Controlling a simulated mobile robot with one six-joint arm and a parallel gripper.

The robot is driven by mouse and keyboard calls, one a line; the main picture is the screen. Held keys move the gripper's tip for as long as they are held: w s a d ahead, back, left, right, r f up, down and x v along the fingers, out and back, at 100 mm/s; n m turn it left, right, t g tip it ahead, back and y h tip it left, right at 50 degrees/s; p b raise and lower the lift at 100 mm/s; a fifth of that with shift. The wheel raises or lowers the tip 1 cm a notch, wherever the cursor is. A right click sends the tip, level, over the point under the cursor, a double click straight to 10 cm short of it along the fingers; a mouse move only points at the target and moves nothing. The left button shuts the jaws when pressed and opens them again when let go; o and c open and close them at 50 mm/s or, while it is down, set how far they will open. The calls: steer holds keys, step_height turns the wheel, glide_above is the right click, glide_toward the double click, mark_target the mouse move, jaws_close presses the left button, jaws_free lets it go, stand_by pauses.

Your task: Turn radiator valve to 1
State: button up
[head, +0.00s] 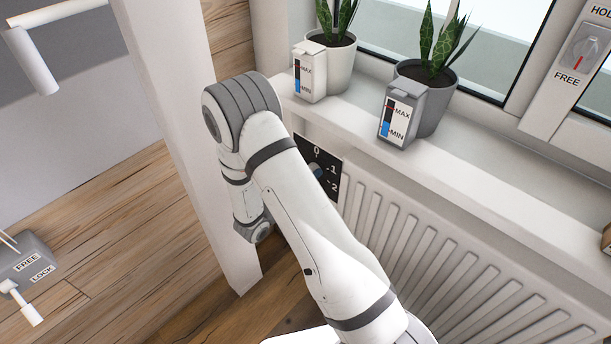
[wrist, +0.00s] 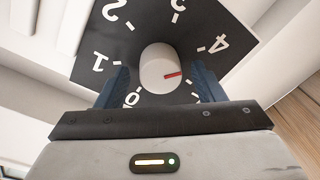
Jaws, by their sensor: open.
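The radiator valve has a white round knob (wrist: 160,68) with a red pointer mark, on a black dial plate (wrist: 150,22) with white numbers. In the wrist view the pointer faces right, just below the 4 and well away from the 1. The 0, 1, 2, 3 and 4 show; the plate's lower right is partly hidden by a finger. My gripper (wrist: 160,75) is open, with one dark blue finger on each side of the knob. I cannot tell whether they touch it. In the head view the plate (head: 331,166) is partly covered by my arm, which hides the knob.
A ribbed white radiator (head: 440,265) runs right of the dial. Above it is a windowsill (head: 480,165) with two potted plants (head: 340,65) (head: 440,92) and level gauges. A white post (head: 190,130) stands close left of my arm. A FREE/LOCK box (head: 28,262) is at far left.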

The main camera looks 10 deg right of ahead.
steer(key=shift+w+d, duration=0.15)
steer(key=shift+d, duration=0.15)
